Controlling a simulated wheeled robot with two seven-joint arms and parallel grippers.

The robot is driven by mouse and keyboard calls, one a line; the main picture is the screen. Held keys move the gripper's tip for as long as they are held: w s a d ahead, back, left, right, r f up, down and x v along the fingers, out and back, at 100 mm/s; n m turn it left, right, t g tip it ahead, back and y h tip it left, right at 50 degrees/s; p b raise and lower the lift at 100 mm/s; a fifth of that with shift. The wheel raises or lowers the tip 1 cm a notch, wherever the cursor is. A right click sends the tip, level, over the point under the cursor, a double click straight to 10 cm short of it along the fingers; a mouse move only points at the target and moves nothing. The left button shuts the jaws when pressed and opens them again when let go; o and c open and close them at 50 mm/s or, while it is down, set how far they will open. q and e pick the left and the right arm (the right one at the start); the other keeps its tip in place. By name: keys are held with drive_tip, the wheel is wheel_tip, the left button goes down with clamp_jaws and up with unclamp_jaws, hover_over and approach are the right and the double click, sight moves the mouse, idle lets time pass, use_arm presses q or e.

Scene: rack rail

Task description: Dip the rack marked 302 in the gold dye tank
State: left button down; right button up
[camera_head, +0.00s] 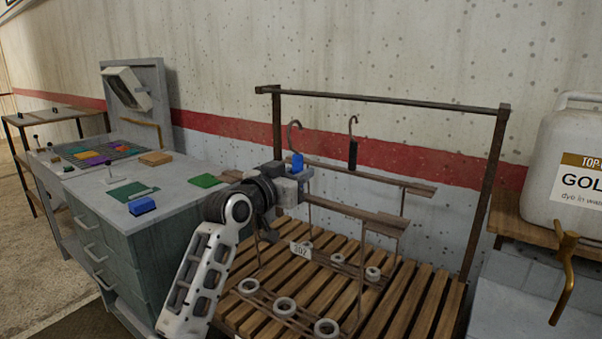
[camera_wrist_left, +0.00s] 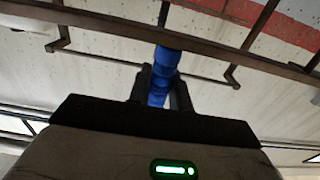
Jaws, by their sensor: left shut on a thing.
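My left gripper (camera_head: 298,178) is shut on the blue grip (camera_head: 297,162) of a hooked rack. The wrist view shows the blue grip (camera_wrist_left: 163,65) between both fingers. The hook's curved top (camera_head: 293,126) appears below the upper rail. A white tag (camera_head: 301,250), which seems to read 302, hangs in front by the rack's bars. A second rack's hook with a black grip (camera_head: 352,154) stands behind to the right. A white container (camera_head: 570,165) labelled "GOL…" stands at the right edge, partly cut off. My right gripper is not in view.
A dark rail frame (camera_head: 385,100) rises over a slatted wooden bench (camera_head: 400,318). Several pale rings (camera_head: 284,306) sit on low bars there. A brass tap (camera_head: 564,270) juts out below the container. A grey cabinet (camera_head: 120,240) with coloured blocks stands left.

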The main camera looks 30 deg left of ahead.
use_arm(q)
drive_tip(key=s, duration=0.8)
drive_tip(key=shift+a+r, duration=0.15)
drive_tip(key=shift+a, duration=0.15)
drive_tip(key=c, duration=2.1)
unclamp_jaws()
drive_tip(key=shift+w, duration=0.1)
clamp_jaws()
